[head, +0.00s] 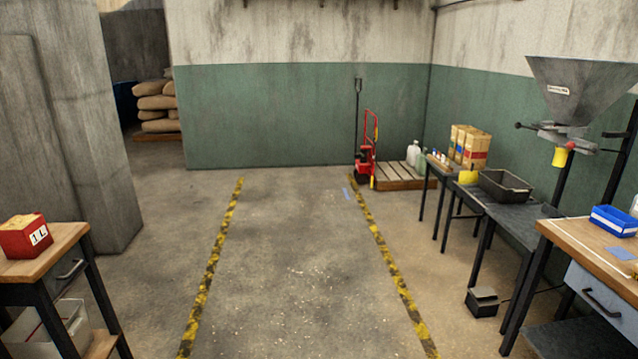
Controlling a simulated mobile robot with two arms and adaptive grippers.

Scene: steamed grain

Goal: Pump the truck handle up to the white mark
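A red pallet truck (367,150) stands at the back of the room, right of centre, against the green and grey wall. Its dark handle (358,100) stands upright with a grip at the top. A wooden pallet (405,184) lies right beside the truck; whether the forks are under it I cannot tell. No white mark on the truck can be made out at this distance. Neither of my grippers shows in the head view.
Open floor (290,260) runs between two yellow-black lines (212,270) towards the back wall. A table with a red box (26,237) is at left. Along the right stand benches, a dark tray (505,186), a grey hopper (580,88), a floor pedal (482,301) and a workbench with a blue bin (614,220).

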